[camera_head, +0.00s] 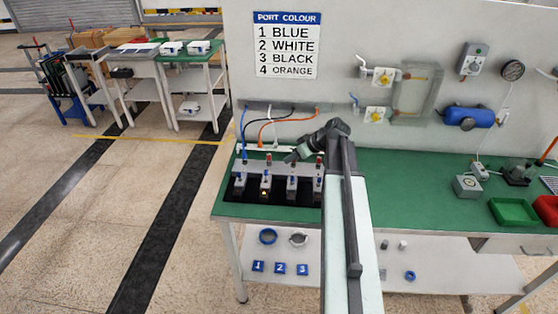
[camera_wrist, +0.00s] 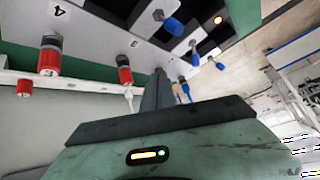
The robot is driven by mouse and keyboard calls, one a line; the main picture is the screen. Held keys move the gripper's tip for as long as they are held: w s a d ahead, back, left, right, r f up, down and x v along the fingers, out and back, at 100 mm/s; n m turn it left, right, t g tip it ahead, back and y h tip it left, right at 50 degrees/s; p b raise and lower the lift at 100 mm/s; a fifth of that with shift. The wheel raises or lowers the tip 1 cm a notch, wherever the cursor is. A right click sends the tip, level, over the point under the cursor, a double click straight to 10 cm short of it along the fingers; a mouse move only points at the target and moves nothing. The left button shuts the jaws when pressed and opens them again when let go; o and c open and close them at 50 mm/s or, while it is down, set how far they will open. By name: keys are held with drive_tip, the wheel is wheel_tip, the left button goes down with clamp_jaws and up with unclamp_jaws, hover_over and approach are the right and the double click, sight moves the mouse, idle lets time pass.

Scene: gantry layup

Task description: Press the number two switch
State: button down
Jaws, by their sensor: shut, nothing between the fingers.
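A row of several switch units stands on a black panel on the bench, each with a blue-tipped lever. The second unit from the left (camera_head: 266,181) has a lit amber lamp (camera_head: 264,193) below its lever; no number 2 is readable on it. The lit lamp (camera_wrist: 218,20) also shows in the wrist view, with several blue-tipped levers, one (camera_wrist: 172,26) nearer the left. A label 4 (camera_wrist: 58,11) marks the left end there. My gripper (camera_head: 290,157) is shut and empty, above and behind the row. Its fingers (camera_wrist: 158,88) appear below the levers in the wrist view; contact cannot be told.
Red-capped connectors (camera_wrist: 48,60) stand along the row's back. Blue, black and orange cables (camera_head: 262,132) hang behind. A port-colour sign (camera_head: 287,45) is on the wall. The green bench top (camera_head: 420,180) is partly clear at right, near a green tray (camera_head: 514,212).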

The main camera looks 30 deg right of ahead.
drive_tip(key=d+r+p, duration=0.1)
drive_tip(key=s+r, duration=0.1)
drive_tip(key=d+r+p, duration=0.1)
drive_tip(key=r, duration=0.1)
drive_tip(key=shift+s+d+p, duration=0.3)
drive_tip(key=shift+s, duration=0.05)
drive_tip(key=s+a+f+m+g+h, duration=0.1)
drive_tip(key=s+a, duration=0.3)
drive_tip(key=a, duration=0.5)
drive_tip(key=s+a+f+m+g+h, duration=0.1)
drive_tip(key=s+a+f+g+h, duration=0.1)
drive_tip(key=a, duration=0.8)
drive_tip(key=s+a+f+m+g+h, duration=0.1)
drive_tip(key=s+a+f+m+g, duration=0.1)
drive_tip(key=s+a, duration=0.4)
drive_tip(key=a+f+g, duration=0.1)
drive_tip(key=a+g, duration=0.1)
drive_tip(key=a, duration=0.2)
drive_tip(key=shift+h, duration=0.3)
